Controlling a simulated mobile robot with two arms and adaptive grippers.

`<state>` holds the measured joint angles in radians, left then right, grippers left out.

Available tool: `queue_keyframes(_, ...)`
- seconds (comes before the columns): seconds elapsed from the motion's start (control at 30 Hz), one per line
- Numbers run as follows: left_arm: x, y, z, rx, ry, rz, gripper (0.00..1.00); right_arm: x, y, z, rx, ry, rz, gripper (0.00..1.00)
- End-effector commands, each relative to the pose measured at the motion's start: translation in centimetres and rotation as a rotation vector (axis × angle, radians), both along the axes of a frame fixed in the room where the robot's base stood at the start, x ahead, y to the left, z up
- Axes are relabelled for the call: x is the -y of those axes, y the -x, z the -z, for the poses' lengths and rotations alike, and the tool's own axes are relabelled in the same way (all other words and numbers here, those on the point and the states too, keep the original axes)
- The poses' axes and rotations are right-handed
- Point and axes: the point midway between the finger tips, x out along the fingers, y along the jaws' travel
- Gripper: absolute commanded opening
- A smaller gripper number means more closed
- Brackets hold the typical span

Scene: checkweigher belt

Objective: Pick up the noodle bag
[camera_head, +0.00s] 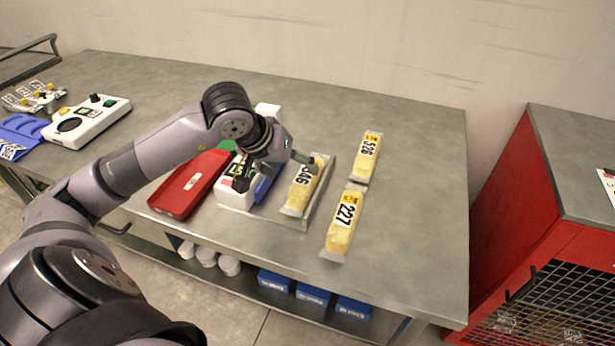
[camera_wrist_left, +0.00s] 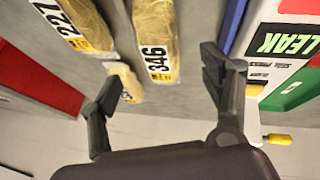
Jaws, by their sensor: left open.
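Several yellow noodle bags with clear ends and number labels lie on the grey table. The bag marked 346 (camera_head: 300,196) lies at the right of the white checkweigher unit, partly hidden by my left gripper (camera_head: 298,163). The bag marked 227 (camera_head: 343,222) lies to its right, nearer the front edge. A third bag (camera_head: 367,155), its number hard to read, lies behind 227. My left gripper is open above the far end of 346. In the left wrist view, bag 346 (camera_wrist_left: 157,38) shows beyond the spread, empty fingers (camera_wrist_left: 158,78).
The white unit (camera_head: 233,194) and a red tray (camera_head: 188,186) stand left of the bags. A white control box (camera_head: 92,120) is farther left. A red cabinet (camera_head: 510,190) stands right, past a gap. The table right of the bags is clear.

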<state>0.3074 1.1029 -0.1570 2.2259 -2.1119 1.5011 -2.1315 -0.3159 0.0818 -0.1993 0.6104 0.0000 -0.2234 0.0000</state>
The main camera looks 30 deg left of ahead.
Motion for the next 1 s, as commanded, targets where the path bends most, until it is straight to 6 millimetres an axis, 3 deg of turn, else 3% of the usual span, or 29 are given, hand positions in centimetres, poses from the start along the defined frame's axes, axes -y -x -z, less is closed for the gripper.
queue_keyframes(0.27, 0.1, -1.3, 1.8, 0.000, 0.001, 0.000, 0.72, -0.3, -3.1, -0.7, 0.047, -0.006, 0.000, 0.00)
queue_keyframes(0.67, 0.1, -4.3, 5.4, -0.001, 0.003, 0.001, 0.72, -0.4, -1.7, -2.1, 0.025, -0.006, 0.000, 0.00)
queue_keyframes(0.93, 0.0, -4.5, 5.7, 0.001, -0.001, 0.001, 0.72, -0.4, -1.6, -2.0, 0.023, -0.005, 0.000, 0.00)
queue_keyframes(1.0, 0.0, -4.5, 5.7, 0.001, -0.001, 0.001, 0.68, -0.4, -1.6, -2.0, 0.023, -0.005, 0.000, 0.00)
